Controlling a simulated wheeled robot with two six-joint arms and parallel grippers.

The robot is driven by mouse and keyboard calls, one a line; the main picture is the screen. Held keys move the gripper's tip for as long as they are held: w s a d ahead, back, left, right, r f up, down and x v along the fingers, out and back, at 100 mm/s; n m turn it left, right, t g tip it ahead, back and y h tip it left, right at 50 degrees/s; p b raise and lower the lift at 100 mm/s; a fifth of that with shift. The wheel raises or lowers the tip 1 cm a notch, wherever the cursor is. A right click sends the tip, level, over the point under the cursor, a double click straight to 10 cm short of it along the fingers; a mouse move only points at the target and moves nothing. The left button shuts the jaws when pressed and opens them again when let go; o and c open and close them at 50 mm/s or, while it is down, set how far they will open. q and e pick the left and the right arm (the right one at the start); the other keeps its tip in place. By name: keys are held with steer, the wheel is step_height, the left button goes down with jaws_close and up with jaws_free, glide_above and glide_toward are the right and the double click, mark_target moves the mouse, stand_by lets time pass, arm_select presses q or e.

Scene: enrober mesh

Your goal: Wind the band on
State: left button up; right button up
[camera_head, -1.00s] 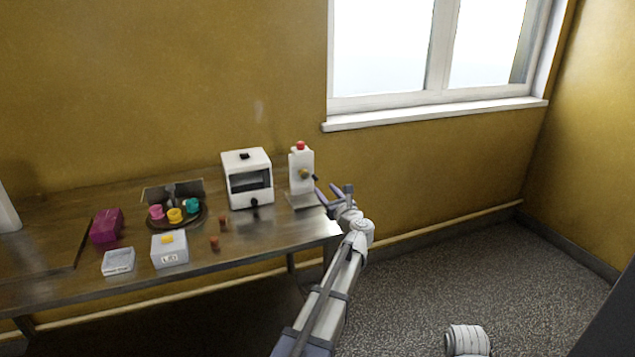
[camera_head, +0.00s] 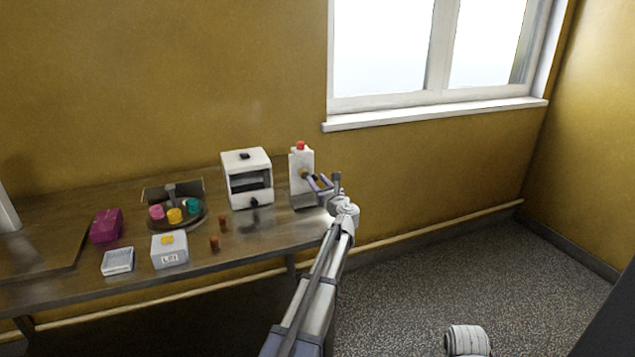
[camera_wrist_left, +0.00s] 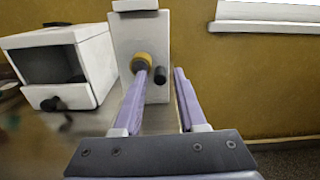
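A white upright machine (camera_head: 301,165) with a red top stands at the right end of the table. It has a brass-coloured hub and a dark crank knob (camera_wrist_left: 160,75), seen close in the left wrist view. My left gripper (camera_head: 318,181) is in front of this machine, its fingers pointing at the hub. The two purple fingers are apart, and the dark knob appears in the gap between them, close to the left finger. I cannot tell whether they touch it. No separate band can be made out.
A white box with a dark window (camera_head: 247,180) stands left of the machine. Further left are a round tray (camera_head: 182,222) with coloured cups, a grey box (camera_head: 169,250), a magenta block (camera_head: 106,226) and small brown pieces (camera_head: 214,243).

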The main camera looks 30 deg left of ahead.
mark_target(301, 183)
arm_select(q)
jaws_close()
stand_by(0.5)
steer(key=m, duration=0.1)
steer(key=m+b, duration=0.1)
steer(key=m, duration=0.1)
steer(key=shift+s+f, duration=0.1)
steer(key=shift+f, duration=0.3)
steer(key=m, duration=0.2)
steer(key=shift+s+a+f+m, duration=0.1)
steer(key=shift+a+f+m, duration=0.05)
steer(key=shift+f+m, duration=0.15)
steer(key=m, duration=0.2)
steer(key=m+b, duration=0.1)
steer(key=m, duration=0.2)
steer(key=shift+s+a+f+m, duration=0.3)
steer(key=shift+s+a+f, duration=0.05)
steer(key=shift+s+f, duration=0.05)
steer(key=m, duration=0.3)
steer(key=shift+s+a+f+m, duration=0.1)
steer(key=shift+s+a+m, duration=0.15)
steer(key=shift+s+m, duration=0.1)
steer(key=shift+s+a+m, duration=0.2)
steer(key=shift+m, duration=1.05)
steer(key=m, duration=0.4)
steer(key=s+a+m, duration=0.1)
steer(key=m, duration=0.1)
steer(key=shift+r, duration=0.25)
steer(key=shift+m, duration=0.3)
